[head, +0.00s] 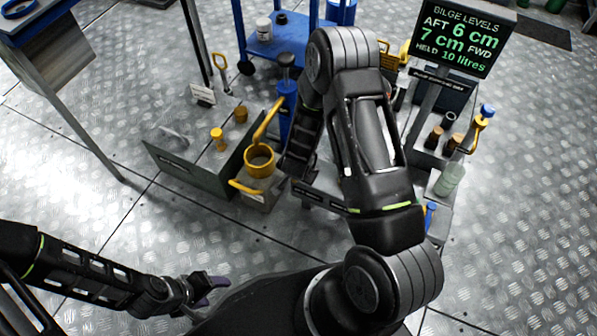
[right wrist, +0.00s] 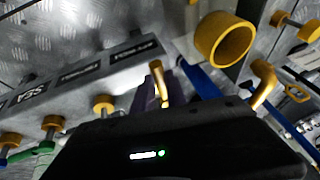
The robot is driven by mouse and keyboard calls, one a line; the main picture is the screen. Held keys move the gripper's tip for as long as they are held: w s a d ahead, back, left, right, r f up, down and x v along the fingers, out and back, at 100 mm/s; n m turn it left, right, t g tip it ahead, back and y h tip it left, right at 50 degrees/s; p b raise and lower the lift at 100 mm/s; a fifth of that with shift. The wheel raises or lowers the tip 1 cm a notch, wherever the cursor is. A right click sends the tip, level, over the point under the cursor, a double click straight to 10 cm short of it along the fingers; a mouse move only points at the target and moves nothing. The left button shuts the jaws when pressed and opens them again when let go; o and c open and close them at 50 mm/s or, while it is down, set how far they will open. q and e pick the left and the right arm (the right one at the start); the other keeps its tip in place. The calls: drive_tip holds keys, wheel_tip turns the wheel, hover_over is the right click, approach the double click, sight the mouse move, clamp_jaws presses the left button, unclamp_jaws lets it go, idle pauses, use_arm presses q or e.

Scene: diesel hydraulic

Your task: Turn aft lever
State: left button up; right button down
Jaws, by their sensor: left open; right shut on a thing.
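In the right wrist view, my right gripper (right wrist: 160,92) has its purple fingers shut on a small upright yellow lever (right wrist: 157,80) beside a grey panel with dark labels. I cannot read whether its label says aft. In the head view, my right arm hides this lever and the right fingertips. My left gripper (head: 212,288) is open and empty at the lower left, over the floor and well away from the levers. The display (head: 458,38) reads aft 6 cm, fwd 7 cm, held 10 litres.
A yellow cup (head: 259,160) stands on a grey box, left of my right wrist; it also shows in the right wrist view (right wrist: 222,40). A blue cylinder (head: 286,110) stands behind it. A blue trolley (head: 285,42) is at the back. The floor at the right is clear.

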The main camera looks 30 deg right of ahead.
drive_tip(key=c, duration=1.3)
unclamp_jaws()
drive_tip(key=shift+c, duration=0.2)
drive_tip(key=p+v, duration=0.2)
drive_tip(key=v, duration=0.5)
drive_tip(key=shift+s+r, duration=0.15)
drive_tip(key=shift+r, duration=0.15)
drive_tip(key=shift+a, duration=0.2)
